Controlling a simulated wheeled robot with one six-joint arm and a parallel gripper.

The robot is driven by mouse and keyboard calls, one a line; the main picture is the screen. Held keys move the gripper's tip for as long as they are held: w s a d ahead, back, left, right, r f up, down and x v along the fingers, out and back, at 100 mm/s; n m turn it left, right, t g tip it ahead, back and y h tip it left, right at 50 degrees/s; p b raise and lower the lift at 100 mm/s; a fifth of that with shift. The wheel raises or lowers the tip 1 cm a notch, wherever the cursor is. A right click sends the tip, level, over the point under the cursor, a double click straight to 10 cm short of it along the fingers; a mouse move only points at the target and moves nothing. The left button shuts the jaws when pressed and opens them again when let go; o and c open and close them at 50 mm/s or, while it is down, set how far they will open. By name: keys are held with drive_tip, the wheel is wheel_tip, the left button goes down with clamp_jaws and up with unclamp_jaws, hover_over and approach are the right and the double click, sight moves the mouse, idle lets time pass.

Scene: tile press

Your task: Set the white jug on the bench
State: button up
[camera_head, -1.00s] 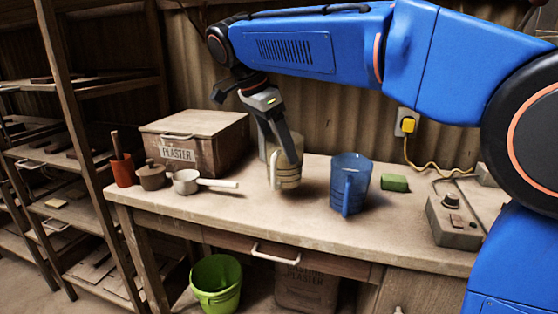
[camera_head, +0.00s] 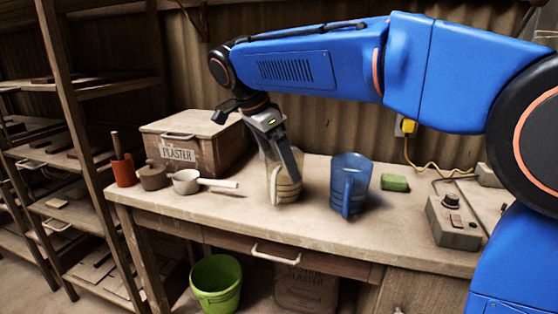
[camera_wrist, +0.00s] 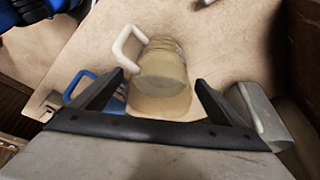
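The white jug (camera_head: 284,189) looks cream, with a pale handle and dark bands.
A blue jug (camera_head: 350,185) stands just right of the held jug. A grey jug (camera_wrist: 262,118) is close by in the wrist view.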

drive_tip(key=shift+r, duration=0.1)
drive_tip(key=v, duration=1.2)
drive_tip(key=shift+s, duration=0.1)
